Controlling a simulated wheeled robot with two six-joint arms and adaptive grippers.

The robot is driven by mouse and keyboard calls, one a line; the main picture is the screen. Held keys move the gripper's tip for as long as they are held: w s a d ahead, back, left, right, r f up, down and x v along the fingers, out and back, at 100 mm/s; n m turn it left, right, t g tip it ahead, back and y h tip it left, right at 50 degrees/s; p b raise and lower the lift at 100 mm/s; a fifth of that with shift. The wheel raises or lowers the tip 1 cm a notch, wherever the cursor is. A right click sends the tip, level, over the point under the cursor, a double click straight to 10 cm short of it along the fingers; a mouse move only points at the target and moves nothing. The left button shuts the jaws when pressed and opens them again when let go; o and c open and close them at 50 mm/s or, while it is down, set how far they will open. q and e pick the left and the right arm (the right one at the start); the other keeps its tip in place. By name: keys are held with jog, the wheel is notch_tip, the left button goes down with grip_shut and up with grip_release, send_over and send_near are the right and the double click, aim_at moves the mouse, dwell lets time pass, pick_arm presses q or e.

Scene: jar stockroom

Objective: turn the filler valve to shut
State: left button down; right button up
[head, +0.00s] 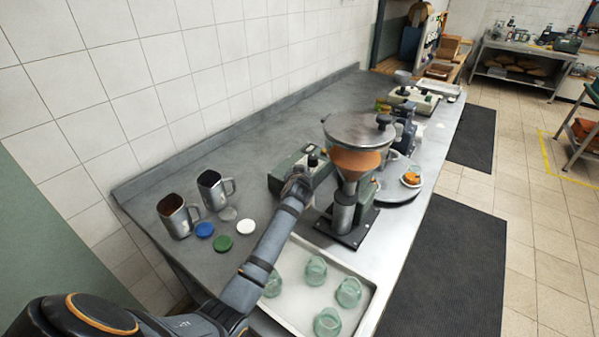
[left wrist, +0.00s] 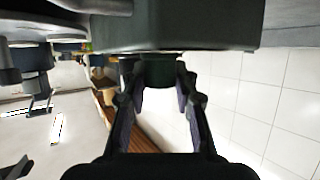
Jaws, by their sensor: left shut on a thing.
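The filler (head: 357,160) has a steel-lidded hopper with orange contents above a metal spout on a black base. A grey-green box (head: 284,181) stands just left of it, with a black knob (head: 312,158) on top. My left gripper (head: 298,184) is at the box's near side, left of the spout. In the left wrist view, the fingers of my left gripper (left wrist: 160,90) are shut on a short dark green knob (left wrist: 160,69) that meets a large dark grey-green body (left wrist: 170,30). The valve's angle cannot be told. My right gripper is not in view.
A tray (head: 370,284) with several green glass jars lies in front. Two metal mugs (head: 210,190) and blue, green and white lids (head: 221,243) stand left. A round plate (head: 400,190) with a small orange-filled jar and a scale (head: 413,100) are right and behind. The back-left counter is clear.

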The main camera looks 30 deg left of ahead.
pick_arm(q)
jog(key=shift+f, duration=0.1)
jog(key=c, duration=1)
grip_release()
jog(key=v, duration=1.2)
jog(key=shift+r, duration=0.2)
